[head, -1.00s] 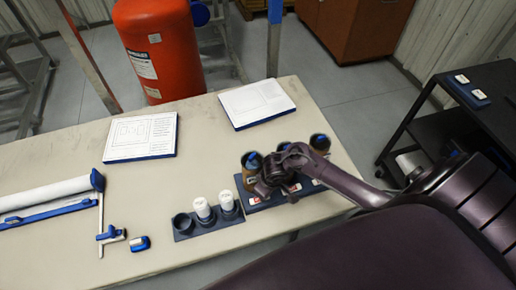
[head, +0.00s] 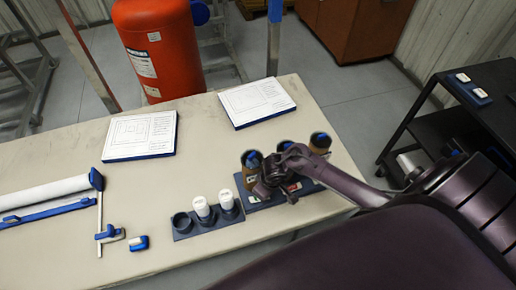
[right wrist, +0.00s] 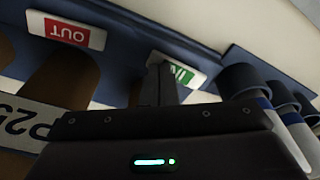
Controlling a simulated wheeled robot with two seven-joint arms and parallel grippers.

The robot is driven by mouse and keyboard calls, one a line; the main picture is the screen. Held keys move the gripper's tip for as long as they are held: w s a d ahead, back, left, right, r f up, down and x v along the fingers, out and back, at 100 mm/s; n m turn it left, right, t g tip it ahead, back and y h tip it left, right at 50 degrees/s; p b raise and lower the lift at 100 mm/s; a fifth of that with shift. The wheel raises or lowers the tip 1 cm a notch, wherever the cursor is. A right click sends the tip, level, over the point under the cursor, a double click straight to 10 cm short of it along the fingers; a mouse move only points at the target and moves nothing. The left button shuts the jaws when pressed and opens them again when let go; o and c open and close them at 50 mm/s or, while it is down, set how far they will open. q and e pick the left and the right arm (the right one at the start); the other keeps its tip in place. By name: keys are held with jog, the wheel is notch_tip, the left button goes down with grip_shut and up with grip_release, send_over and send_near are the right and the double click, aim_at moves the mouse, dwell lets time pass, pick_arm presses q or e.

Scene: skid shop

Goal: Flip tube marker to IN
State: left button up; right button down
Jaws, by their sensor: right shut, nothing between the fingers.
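My right gripper (head: 268,192) is shut and empty, low over the front of the blue bottle rack (head: 258,207). In the right wrist view its closed fingertips (right wrist: 163,82) overlap a white marker plate with a green field (right wrist: 183,74). Its lettering is partly hidden, and I cannot tell whether the fingers touch it. The neighbouring marker (right wrist: 72,31) shows red with OUT, upside down in that view; it also shows red in the head view (head: 292,187). Brown bottles (head: 249,166) with blue-marked dark caps stand in the rack. My left gripper is not in view.
A dark rack (head: 183,236) with two white-capped tubes (head: 201,207) and an empty holder stands left of the bottle rack. Two white boards (head: 142,134) lie behind. A white roll (head: 40,195) and blue tools lie left. A dark cart (head: 470,92) stands right.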

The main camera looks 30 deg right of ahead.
jog(key=shift+r+p, duration=2.5)
jog(key=shift+p, duration=0.15)
jog(key=shift+r, duration=1)
